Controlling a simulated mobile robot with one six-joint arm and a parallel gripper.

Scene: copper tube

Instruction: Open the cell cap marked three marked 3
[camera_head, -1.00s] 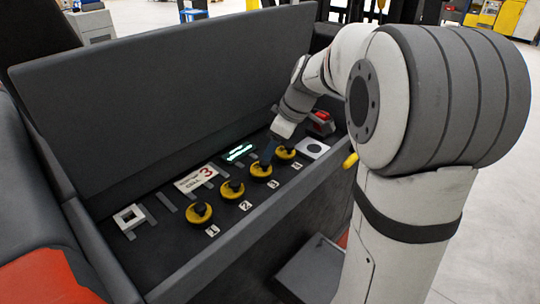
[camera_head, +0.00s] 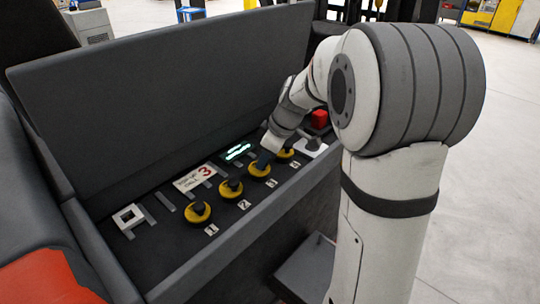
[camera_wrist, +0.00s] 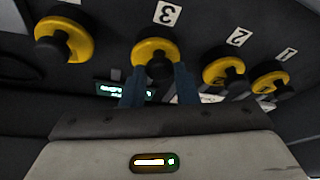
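The cell cap marked 3 (camera_head: 257,171) is a yellow disc with a black knob, third from the left in a row of similar caps on the dark panel. In the wrist view, cap 3 (camera_wrist: 168,47) is at top centre, beside its white label 3 (camera_wrist: 167,14). My gripper (camera_wrist: 158,78) has two blue fingers, spread apart, with the black knob of cap 3 between their tips. Whether the fingers touch the knob cannot be told. In the head view my gripper (camera_head: 264,160) comes down over cap 3 and hides part of it.
Cap 2 (camera_head: 229,192) and cap 1 (camera_head: 197,217) lie to the left, cap 4 (camera_head: 285,155) to the right. A sign with a red 3 (camera_head: 195,178) and a lit green display (camera_head: 239,151) stand behind. A red block (camera_head: 319,118) is at right. The raised lid (camera_head: 170,95) walls the back.

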